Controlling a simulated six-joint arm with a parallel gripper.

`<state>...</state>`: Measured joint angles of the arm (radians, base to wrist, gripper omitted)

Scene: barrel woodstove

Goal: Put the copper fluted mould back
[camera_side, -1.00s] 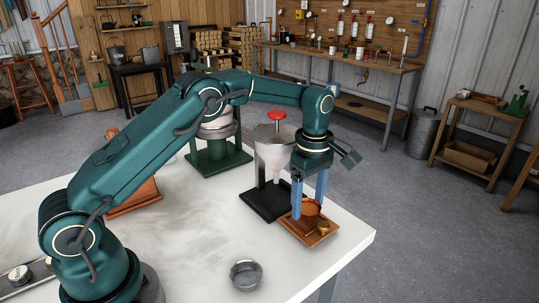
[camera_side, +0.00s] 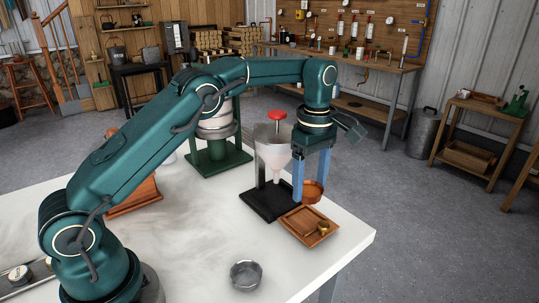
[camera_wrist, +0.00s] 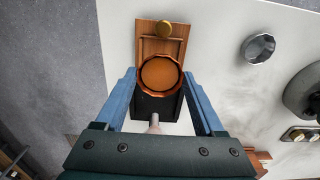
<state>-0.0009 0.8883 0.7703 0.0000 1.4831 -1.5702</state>
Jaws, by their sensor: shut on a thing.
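The copper fluted mould (camera_side: 315,195) is held between the blue fingers of my gripper (camera_side: 311,193), above the wooden tray (camera_side: 303,236). In the wrist view the mould (camera_wrist: 160,76) looks like a round copper cup with a wavy rim, seen from above between the fingers (camera_wrist: 159,80). The tray (camera_wrist: 150,47) shows past it with a small brass piece (camera_wrist: 164,28) at its far end. That brass piece also sits on the tray in the side view (camera_side: 323,228). Part of the mould is hidden behind a finger in the side view.
A funnel (camera_side: 273,155) with a red knob (camera_side: 277,115) stands on a black base (camera_side: 262,205) close left of my gripper. A grey metal fluted mould (camera_side: 246,275) lies on the white table near the front. A green stand (camera_side: 220,162) is farther back. The table front is mostly clear.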

